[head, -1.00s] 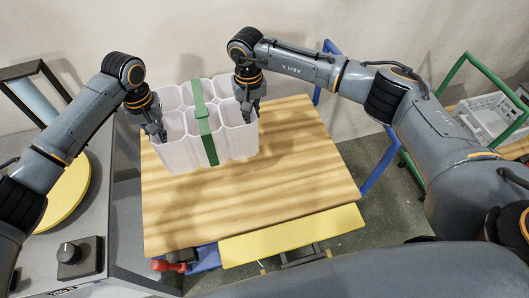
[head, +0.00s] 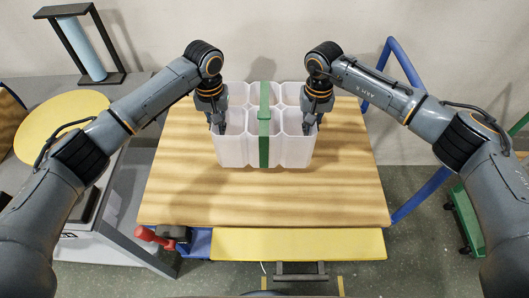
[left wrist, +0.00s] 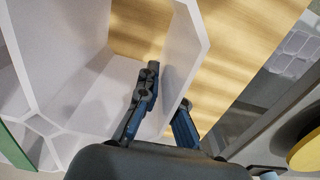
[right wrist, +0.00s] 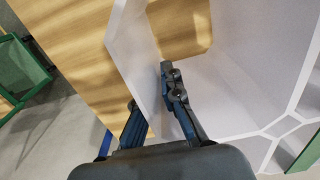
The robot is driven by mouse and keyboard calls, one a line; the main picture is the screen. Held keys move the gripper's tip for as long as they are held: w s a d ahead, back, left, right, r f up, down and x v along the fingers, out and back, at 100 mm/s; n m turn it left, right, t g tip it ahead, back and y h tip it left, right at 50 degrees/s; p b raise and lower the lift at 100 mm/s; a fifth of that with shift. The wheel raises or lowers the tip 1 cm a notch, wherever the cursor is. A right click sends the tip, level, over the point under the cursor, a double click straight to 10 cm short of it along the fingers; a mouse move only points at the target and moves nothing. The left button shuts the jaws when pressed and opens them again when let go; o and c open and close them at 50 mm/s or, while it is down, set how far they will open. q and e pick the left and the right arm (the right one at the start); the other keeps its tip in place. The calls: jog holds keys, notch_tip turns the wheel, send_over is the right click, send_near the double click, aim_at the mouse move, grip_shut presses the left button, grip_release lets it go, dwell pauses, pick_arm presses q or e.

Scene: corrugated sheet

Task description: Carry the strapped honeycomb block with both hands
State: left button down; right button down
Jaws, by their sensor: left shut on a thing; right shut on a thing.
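The honeycomb block (head: 232,152) is white, with several open-topped cells and a green strap (head: 264,150) around its middle. It is upright over the back middle of the wooden table in the head view. My left gripper (head: 218,128) is shut on its left outer wall, and my right gripper (head: 310,128) is shut on its right outer wall. In the left wrist view (left wrist: 168,88) and the right wrist view (right wrist: 149,87), one finger is inside a cell and one outside. Wood shows through the open cells. I cannot tell whether the block's bottom touches the tabletop.
The wooden tabletop (head: 255,200) is bare in front of the block. A yellow board (head: 300,244) runs along its front edge, with a red-handled tool (head: 150,236) at the front left. A grey bench with a yellow disc (head: 50,130) stands left. A blue frame (head: 425,190) stands right.

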pick_arm(q)
jog(key=shift+a+r, duration=0.1)
jog(key=shift+a, duration=0.05)
pick_arm(e)
jog(key=shift+r, duration=0.15)
jog(key=shift+d, duration=0.1)
